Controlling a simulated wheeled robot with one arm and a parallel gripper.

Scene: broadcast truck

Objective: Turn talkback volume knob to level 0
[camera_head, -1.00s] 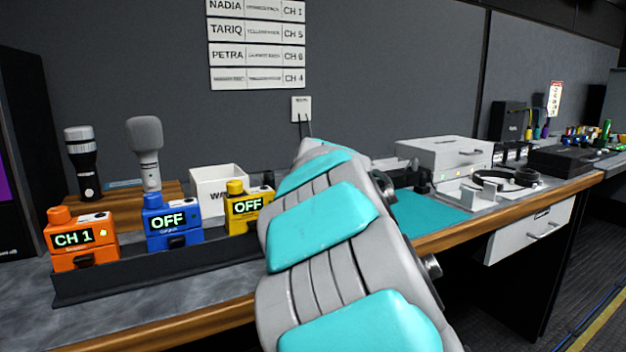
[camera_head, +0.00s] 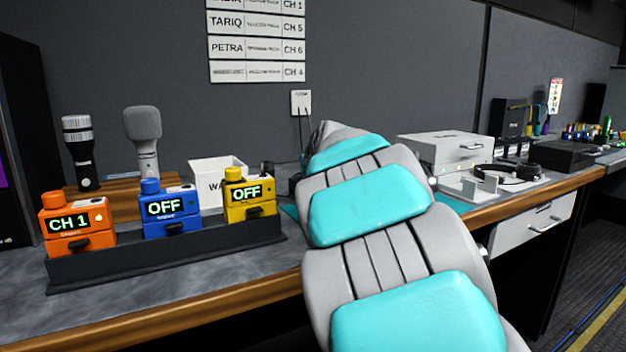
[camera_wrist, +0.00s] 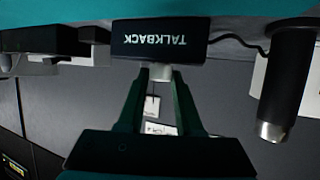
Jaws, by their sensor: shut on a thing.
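In the wrist view, which is upside down, a black box (camera_wrist: 135,42) is marked TALKBACK. A pale round knob (camera_wrist: 160,75) sticks out from its face. My gripper (camera_wrist: 161,78) has its two dark green fingers on either side of the knob and is shut on it. No level mark on the knob can be read. In the head view my grey and turquoise arm hides the gripper and the knob.
Orange (camera_head: 76,220), blue (camera_head: 170,208) and yellow (camera_head: 248,193) packs stand in a black rack (camera_head: 180,255) left of my arm. A white case (camera_head: 445,150) and headset (camera_head: 520,172) lie right. A dark cylinder (camera_wrist: 288,80) is beside the talkback box.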

